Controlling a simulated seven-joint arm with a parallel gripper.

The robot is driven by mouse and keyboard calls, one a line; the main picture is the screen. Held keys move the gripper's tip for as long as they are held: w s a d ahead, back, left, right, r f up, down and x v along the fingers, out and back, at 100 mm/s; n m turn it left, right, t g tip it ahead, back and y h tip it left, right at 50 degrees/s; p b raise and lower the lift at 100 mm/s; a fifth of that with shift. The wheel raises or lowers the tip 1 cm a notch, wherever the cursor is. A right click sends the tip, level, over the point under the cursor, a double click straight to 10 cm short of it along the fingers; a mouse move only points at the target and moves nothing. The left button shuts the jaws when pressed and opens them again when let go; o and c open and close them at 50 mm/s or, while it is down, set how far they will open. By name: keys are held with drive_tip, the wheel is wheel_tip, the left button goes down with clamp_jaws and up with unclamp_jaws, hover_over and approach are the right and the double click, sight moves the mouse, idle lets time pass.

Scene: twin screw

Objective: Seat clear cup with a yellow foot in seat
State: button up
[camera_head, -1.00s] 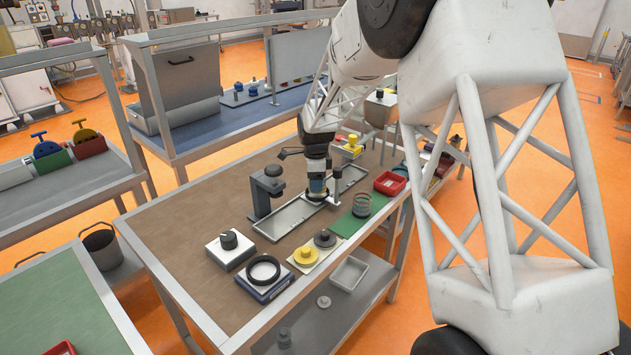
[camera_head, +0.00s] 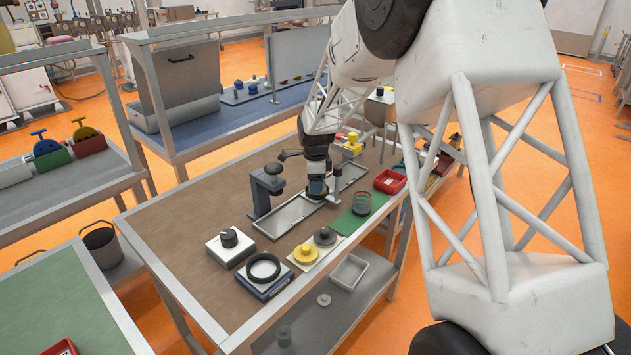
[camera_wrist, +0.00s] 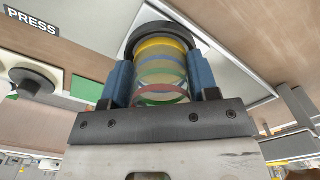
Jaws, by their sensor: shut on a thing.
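The clear cup (camera_wrist: 160,75) shows in the wrist view with yellow, green, blue and red bands; its yellow foot (camera_wrist: 160,46) is at the far end. My gripper (camera_wrist: 158,88) is shut on its sides with two blue fingers. A black round seat (camera_wrist: 140,36) curves around the far side of the yellow foot. I cannot tell whether the foot is down in it or just above it. In the head view my gripper (camera_head: 317,187) is low over the metal tray (camera_head: 283,222), and the arm and fingers mostly hide the cup.
A grey press stand (camera_head: 262,190) is close on the left. Another clear banded cup (camera_head: 361,203) stands on the green mat (camera_head: 347,224) to the right, near a red bin (camera_head: 390,181). A black ring block (camera_head: 264,272) and yellow part (camera_head: 305,254) are in front.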

drive_tip(key=shift+f, duration=0.4)
idle(0.8)
drive_tip(key=o, duration=1.3)
drive_tip(key=shift+s+f, duration=0.1)
drive_tip(key=shift+f, duration=0.05)
drive_tip(key=shift+r, duration=3.7)
